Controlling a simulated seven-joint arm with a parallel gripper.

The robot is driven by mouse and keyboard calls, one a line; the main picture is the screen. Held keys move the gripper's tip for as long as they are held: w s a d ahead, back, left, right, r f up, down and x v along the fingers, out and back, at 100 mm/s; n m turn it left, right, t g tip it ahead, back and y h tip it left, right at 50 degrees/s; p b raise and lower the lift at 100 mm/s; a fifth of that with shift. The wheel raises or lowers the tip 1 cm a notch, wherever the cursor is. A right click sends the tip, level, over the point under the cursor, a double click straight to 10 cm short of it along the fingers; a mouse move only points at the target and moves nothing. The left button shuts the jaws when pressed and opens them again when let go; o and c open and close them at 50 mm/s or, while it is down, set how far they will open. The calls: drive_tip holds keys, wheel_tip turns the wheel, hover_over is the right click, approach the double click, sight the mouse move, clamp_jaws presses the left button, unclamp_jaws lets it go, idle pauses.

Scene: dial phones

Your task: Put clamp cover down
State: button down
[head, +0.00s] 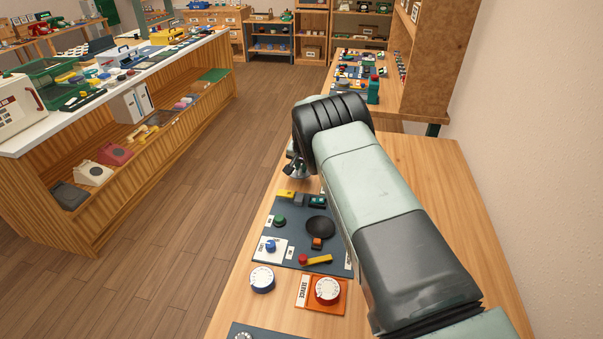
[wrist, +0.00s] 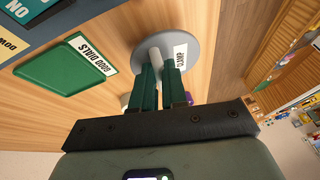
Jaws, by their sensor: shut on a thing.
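The clamp cover (wrist: 199,34) is a round grey disc with a pale knob and a white "CLAMP" label, in the upper middle of the wrist view. My gripper (wrist: 160,72) is shut on its pale knob between two dark green fingers. The disc appears near or above the wooden tabletop; I cannot tell if it touches. In the head view my gripper (head: 294,167) is mostly hidden by my arm, beyond the dark panel.
A green "GOOD DIALS" tray (wrist: 65,68) lies left of the cover in the wrist view. In the head view a dark panel (head: 290,250) carries buttons and switches.

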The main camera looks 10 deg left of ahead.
sight(304, 175)
wheel_tip(304, 175, up, 7)
drive_tip(key=s+d+r+n, duration=0.1)
drive_tip(key=s+d, duration=0.4)
drive_tip(key=s, duration=0.5)
drive_tip(key=s+d+n, duration=0.1)
drive_tip(key=s+d, duration=0.4)
drive_tip(key=s, duration=0.5)
drive_tip(key=f, duration=0.9)
drive_tip(key=shift+d+f, duration=0.25)
drive_tip(key=shift+f, duration=0.1)
drive_tip(key=shift+s+f, duration=0.1)
drive_tip(key=c, duration=1.2)
unclamp_jaws()
drive_tip(key=shift+o, duration=0.2)
